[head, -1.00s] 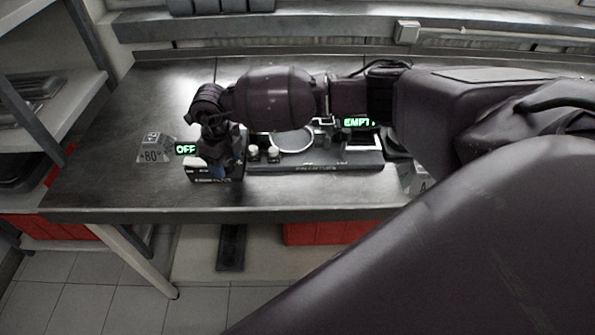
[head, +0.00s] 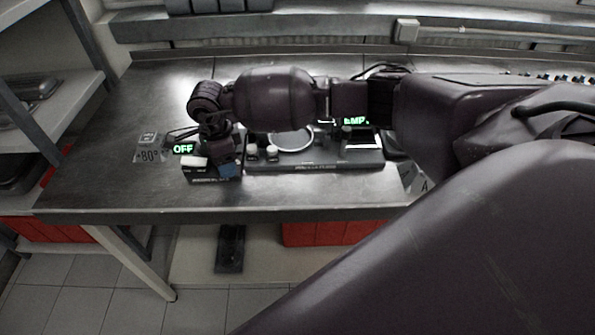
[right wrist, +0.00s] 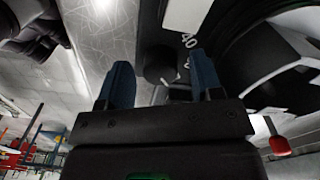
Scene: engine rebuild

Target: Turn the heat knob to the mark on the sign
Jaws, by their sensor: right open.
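The sign (head: 149,154) reads 80° and stands on the bench left of a small black box (head: 200,175). A green display (head: 183,149) beside the box reads OFF. My right gripper (head: 228,168) is low over the box's right part and hides some of it. In the right wrist view its two blue fingers (right wrist: 160,80) are apart. A dark round knob (right wrist: 160,66) shows between and beyond the fingertips, with a 40 mark beside it. I cannot tell whether the fingers touch it. The knob is hidden in the head view. My left gripper is not in view.
A dark flat device (head: 310,163) with a round ring and pale knobs stands right of the box. Another green display (head: 357,121) is partly covered by my arm. The bench (head: 110,190) is clear at front left.

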